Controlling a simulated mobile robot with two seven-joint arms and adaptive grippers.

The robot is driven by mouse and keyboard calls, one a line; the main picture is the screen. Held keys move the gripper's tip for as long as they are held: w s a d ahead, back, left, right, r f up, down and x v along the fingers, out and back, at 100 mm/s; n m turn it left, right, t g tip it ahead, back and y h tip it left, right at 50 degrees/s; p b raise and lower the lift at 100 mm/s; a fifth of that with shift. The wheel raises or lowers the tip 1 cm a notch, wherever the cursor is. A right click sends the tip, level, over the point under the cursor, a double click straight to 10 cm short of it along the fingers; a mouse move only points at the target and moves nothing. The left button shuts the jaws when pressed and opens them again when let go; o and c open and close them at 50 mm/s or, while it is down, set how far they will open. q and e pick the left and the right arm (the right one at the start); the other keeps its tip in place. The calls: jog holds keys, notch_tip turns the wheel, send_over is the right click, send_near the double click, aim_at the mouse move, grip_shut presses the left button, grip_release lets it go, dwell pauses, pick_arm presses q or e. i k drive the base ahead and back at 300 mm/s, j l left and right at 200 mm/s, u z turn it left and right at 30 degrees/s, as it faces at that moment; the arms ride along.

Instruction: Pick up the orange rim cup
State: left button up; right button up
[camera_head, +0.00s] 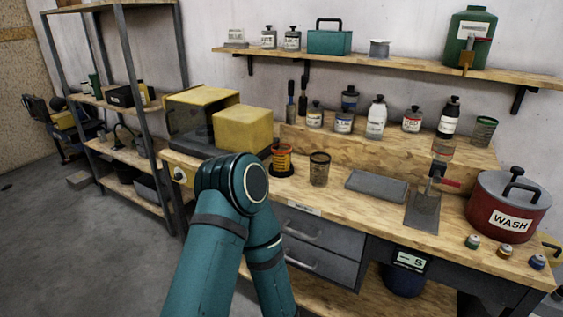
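A cup with an orange rim and orange body (282,158) stands upright on a dark round base on the workbench, left of centre. A darker see-through cup (319,169) stands just to its right. A green-rimmed cup (484,132) stands on the raised shelf at the right. One of my teal arms rises from the bottom of the view, its bent joint left of and in front of the orange cup. Neither of my grippers shows, so I cannot see whether anything is held.
A yellow box (242,130) and a yellow-and-dark machine (188,118) stand left of the cups. A folded grey cloth (377,185) lies right of them. A red WASH pot (506,208) and small paint pots stand at the right. Grey drawers (318,231) are below.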

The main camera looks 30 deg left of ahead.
aim_at(280, 152)
jog(key=j+z, duration=0.3)
jog(key=j, duration=0.45)
jog(key=j+z, duration=0.25)
jog(key=j, duration=0.5)
jog(key=k+j+z, duration=0.1)
jog(key=j+z, duration=0.2)
jog(key=j, duration=0.45)
